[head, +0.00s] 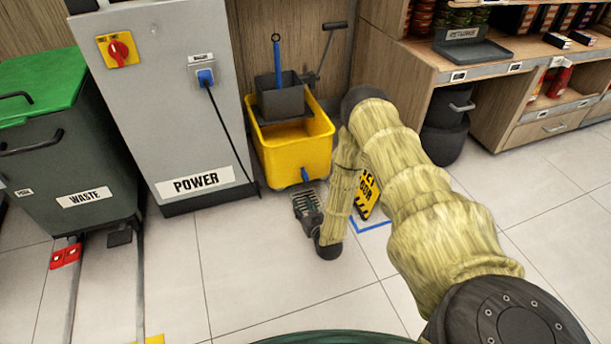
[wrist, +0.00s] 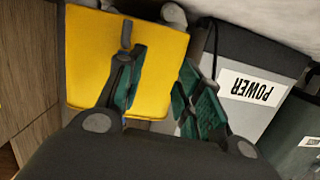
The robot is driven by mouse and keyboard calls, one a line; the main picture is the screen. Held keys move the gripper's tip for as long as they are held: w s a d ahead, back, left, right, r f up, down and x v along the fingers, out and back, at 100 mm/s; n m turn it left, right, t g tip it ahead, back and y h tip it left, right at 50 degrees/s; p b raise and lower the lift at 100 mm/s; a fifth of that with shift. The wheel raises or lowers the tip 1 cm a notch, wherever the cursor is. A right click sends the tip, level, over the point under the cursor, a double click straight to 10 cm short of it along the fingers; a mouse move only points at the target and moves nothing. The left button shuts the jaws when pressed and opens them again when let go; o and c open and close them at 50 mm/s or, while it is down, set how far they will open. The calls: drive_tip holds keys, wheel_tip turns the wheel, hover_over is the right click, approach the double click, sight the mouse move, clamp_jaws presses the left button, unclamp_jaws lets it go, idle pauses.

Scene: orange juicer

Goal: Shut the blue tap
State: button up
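The blue tap (head: 305,175) sticks out low on the front of the yellow mop bucket (head: 290,155). In the wrist view the tap (wrist: 127,35) shows as a small dark bluish bar against the yellow wall. My gripper (head: 307,198) is just in front of and below the tap in the head view. In the wrist view my gripper (wrist: 163,58) is open, with an empty gap between its green-padded fingers. The tap lies near the tip of the left finger, not in the gap. I cannot tell whether they touch. The finger hides part of the area below it.
A grey power cabinet (head: 175,110) with a hanging black cable (head: 232,135) stands left of the bucket. A green-lidded waste bin (head: 65,150) is further left. A yellow floor sign (head: 367,195) is behind my arm, near blue floor tape (head: 370,226). Tiled floor in front is clear.

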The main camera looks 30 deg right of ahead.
drive_tip(key=t+h, duration=0.1)
drive_tip(key=t, duration=0.1)
approach(308, 178)
drive_tip(key=x, duration=0.2)
drive_tip(key=b+x, duration=0.4)
drive_tip(key=x, duration=0.6)
drive_tip(key=shift+w+r+b, duration=0.1)
drive_tip(key=shift+w+b, duration=0.2)
drive_tip(key=shift+b, duration=0.1)
drive_tip(key=shift+c, duration=0.2)
clamp_jaws()
